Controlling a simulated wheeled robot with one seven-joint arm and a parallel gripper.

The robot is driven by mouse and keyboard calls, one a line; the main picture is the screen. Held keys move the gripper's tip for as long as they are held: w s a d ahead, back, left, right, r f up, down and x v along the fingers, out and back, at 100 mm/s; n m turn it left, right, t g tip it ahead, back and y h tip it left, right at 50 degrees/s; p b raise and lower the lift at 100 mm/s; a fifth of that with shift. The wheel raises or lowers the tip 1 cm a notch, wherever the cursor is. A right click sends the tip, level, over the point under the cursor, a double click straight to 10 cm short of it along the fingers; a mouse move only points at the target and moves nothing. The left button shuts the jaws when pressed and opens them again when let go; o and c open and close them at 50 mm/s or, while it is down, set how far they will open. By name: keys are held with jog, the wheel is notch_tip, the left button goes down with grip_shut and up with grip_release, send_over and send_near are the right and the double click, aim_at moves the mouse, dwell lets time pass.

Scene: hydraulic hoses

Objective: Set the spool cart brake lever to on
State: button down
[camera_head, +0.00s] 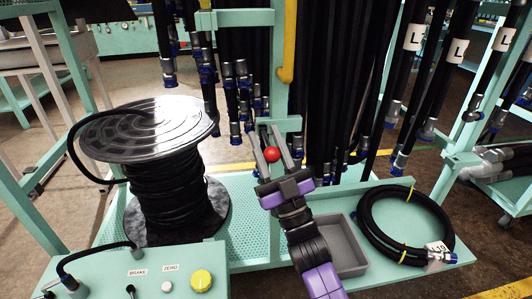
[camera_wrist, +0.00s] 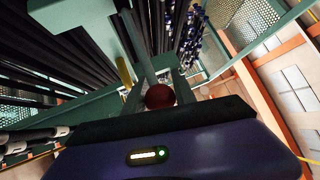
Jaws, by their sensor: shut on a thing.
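A red ball knob (camera_head: 272,155) stands at the cart's upright green post, and I take it to be the end of the brake lever. My gripper (camera_head: 271,145) reaches it from the front, with its two grey fingers on either side, and is shut on it. In the wrist view the dark red knob (camera_wrist: 160,96) lies between the fingers, just beyond the gripper body. The lever's shaft is hidden, so I cannot tell its setting. A box labelled BRAKE (camera_head: 137,272) and ZERO is at lower left, with a small black toggle and a yellow knob.
A large black hose spool (camera_head: 150,120) stands on the green cart left of my arm. A grey tray (camera_head: 345,245) and a coiled hose (camera_head: 405,225) lie to the right. Many black hoses (camera_head: 335,90) hang close behind the knob. A yellow bar (camera_head: 289,45) runs above it.

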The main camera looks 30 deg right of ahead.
jog(key=shift+s+a+f+y+b, duration=0.1)
jog(key=shift+s+f+y+b, duration=0.1)
jog(key=shift+f, duration=0.2)
jog(key=shift+s+f+y+b, duration=0.1)
jog(key=shift+f+b, duration=0.1)
jog(key=shift+f, duration=0.2)
jog(key=c, duration=1)
grip_release()
jog(key=shift+c, duration=0.2)
jog(key=v, duration=0.7)
jog(key=shift+s+f, duration=0.15)
jog(key=shift+f, duration=0.2)
